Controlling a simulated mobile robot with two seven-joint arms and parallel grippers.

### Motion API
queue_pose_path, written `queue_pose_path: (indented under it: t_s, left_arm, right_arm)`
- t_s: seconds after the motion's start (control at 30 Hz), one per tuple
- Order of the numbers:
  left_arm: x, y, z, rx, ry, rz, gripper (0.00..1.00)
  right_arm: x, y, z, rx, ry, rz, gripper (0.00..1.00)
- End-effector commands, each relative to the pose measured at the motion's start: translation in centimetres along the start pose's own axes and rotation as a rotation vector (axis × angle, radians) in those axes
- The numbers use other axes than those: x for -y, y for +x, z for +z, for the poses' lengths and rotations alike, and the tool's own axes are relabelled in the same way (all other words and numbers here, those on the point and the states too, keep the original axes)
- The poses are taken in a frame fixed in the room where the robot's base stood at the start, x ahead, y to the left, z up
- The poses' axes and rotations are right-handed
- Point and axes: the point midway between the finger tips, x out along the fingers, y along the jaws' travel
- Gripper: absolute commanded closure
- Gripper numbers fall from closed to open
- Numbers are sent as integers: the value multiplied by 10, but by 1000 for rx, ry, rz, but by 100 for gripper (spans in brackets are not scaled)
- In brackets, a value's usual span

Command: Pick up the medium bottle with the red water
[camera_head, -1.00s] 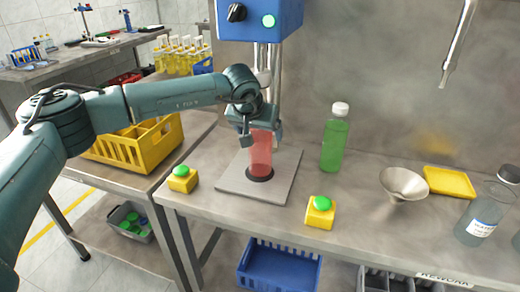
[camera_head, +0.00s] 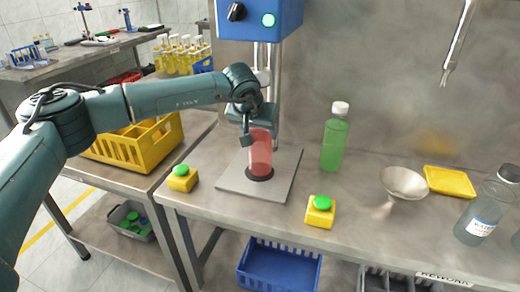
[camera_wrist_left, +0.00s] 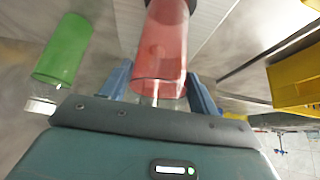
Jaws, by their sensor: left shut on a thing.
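The bottle with red water (camera_head: 260,155) stands upright on the dark round spot of the metal plate under the blue machine. My left gripper (camera_head: 256,128) is at the bottle's upper part, shut on it. In the left wrist view the red bottle (camera_wrist_left: 163,50) lies between the two blue fingers (camera_wrist_left: 160,85). The bottle's top is partly hidden by the gripper in the head view. My right gripper is in neither view.
A green bottle (camera_head: 334,138) stands to the right of the plate (camera_head: 228,179). Yellow boxes with green buttons (camera_head: 182,179) (camera_head: 320,212) flank the plate's front. A metal funnel (camera_head: 404,183), yellow tray (camera_head: 449,182) and water bottle (camera_head: 482,214) are farther right.

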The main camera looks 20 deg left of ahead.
Motion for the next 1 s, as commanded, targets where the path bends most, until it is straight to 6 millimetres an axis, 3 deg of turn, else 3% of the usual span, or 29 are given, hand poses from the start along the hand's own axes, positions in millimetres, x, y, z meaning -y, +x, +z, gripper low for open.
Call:
queue_pose_path:
  t_s: [0.27,0.67,1.0]
  left_arm:
    - [0,-2,-2,-5,-1,0,100]
    - [0,-7,-5,-6,0,1,100]
    - [0,-27,28,-6,2,2,100]
  right_arm:
    - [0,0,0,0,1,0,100]
    - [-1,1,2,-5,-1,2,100]
    - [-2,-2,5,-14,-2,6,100]
